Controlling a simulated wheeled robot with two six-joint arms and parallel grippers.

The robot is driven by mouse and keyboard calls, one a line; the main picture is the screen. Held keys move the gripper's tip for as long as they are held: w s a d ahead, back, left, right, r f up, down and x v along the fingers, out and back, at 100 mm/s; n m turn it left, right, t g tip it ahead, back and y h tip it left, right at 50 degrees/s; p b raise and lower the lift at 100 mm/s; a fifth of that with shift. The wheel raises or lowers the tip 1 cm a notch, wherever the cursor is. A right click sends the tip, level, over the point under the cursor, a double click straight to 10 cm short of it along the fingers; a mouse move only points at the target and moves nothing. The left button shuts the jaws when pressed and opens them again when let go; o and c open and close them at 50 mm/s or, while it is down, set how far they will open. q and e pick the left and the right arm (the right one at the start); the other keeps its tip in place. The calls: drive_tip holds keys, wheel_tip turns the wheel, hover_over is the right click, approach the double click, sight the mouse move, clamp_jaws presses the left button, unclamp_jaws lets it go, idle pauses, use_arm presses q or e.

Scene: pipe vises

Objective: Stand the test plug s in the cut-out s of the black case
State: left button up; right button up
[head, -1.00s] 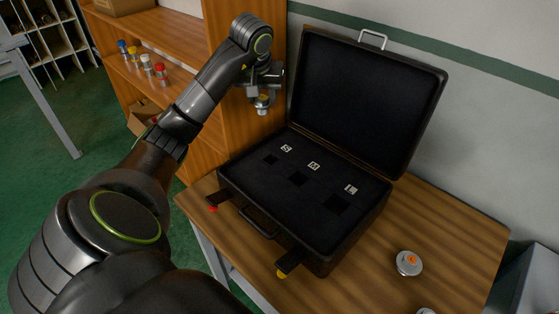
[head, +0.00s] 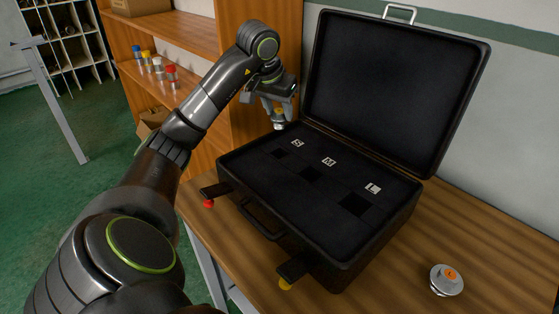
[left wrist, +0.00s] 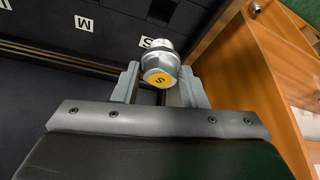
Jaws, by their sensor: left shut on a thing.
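My left gripper (head: 279,112) is shut on the test plug s (left wrist: 160,66), a silver plug with a yellow top marked S, best seen in the left wrist view. In the head view, the gripper and plug are above the far left corner of the open black case (head: 262,217). The cut-out s (head: 281,154) is the leftmost dark square in the case's foam, beside a white S label (head: 297,143). The plug is apart from the cut-out, up and to its left. My right gripper is not in view.
The raised lid (head: 390,90) stands behind the case. Cut-outs by labels M (head: 328,162) and L (head: 373,188) lie to the right. A silver plug with an orange top (head: 446,280) stands on the wooden table (head: 410,255). A shelf (head: 190,95) is at left.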

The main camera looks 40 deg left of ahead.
use_arm(q)
wheel_tip(320, 180, down, 10)
drive_tip(key=shift+r+p, duration=0.1)
drive_tip(key=shift+p, duration=0.65)
drive_tip(key=shift+f+b, duration=0.3)
drive_tip(key=shift+b, duration=0.2)
drive_tip(key=o, duration=1.1)
drive_tip(key=shift+s, duration=0.1)
drive_tip(key=shift+c, duration=0.2)
drive_tip(key=shift+r, duration=0.1)
drive_tip(key=shift+r+p, duration=0.2)
drive_tip(key=shift+p, duration=0.25)
drive_tip(key=shift+r, duration=0.25)
drive_tip(key=a+b+v, duration=0.1)
drive_tip(key=v, duration=1)
drive_tip(key=shift+s+d+r, duration=0.2)
drive_tip(key=shift+d, duration=0.3)
